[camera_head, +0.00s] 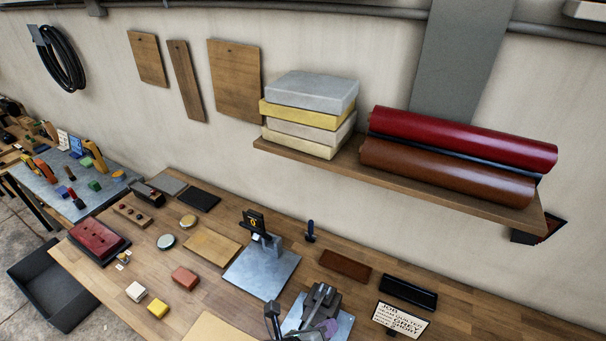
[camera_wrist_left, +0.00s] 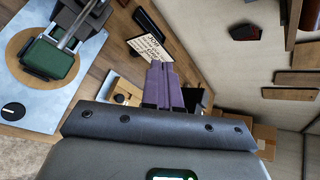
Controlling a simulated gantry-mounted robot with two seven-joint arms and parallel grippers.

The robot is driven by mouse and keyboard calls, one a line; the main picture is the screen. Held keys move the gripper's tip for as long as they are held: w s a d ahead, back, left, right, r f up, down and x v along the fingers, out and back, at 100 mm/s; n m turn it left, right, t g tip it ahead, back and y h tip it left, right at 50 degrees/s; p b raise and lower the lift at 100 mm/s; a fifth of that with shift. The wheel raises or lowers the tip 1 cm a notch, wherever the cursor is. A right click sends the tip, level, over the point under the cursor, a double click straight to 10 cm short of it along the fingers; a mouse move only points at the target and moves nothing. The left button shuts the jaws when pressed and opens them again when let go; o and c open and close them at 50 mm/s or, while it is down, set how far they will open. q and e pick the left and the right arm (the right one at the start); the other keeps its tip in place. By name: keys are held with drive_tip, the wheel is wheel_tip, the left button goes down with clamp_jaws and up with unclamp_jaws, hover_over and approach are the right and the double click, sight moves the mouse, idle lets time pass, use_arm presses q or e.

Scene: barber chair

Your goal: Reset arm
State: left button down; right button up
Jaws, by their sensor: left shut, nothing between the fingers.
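My left gripper (camera_wrist_left: 161,68) shows in the wrist view as two purple fingers, closed together and empty. In the head view a small purple part of it (camera_head: 329,327) shows at the bottom edge, beside a dark press-like device (camera_head: 320,298) on a grey plate. The rest of it is hard to make out there. In the wrist view a device with a green pad (camera_wrist_left: 48,60) stands on a grey plate at the left, apart from the fingers. My right gripper is in neither view.
A lettered sign (camera_head: 401,319) stands right of the device. A second device with a dark head (camera_head: 254,220) stands on another plate. A shelf (camera_head: 400,185) with rolls and stacked slabs overhangs the bench's back.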

use_arm(q)
drive_tip(key=s+a+f+n+g+y+p, duration=0.1)
drive_tip(key=s+a+n+y, duration=0.1)
drive_tip(key=s+a+n, duration=0.4)
drive_tip(key=s+a+f+n+g+y+p, duration=0.2)
drive_tip(key=s+a+n, duration=0.4)
drive_tip(key=a+n, duration=0.6)
drive_tip(key=s+a+f+n+g+y+p, duration=0.1)
drive_tip(key=s+a+n, duration=0.5)
drive_tip(key=n, duration=0.8)
drive_tip(key=a+f+y+p, duration=0.1)
drive_tip(key=a+y, duration=0.1)
drive_tip(key=shift+s+a+g+y, duration=0.4)
drive_tip(key=shift+n, duration=0.3)
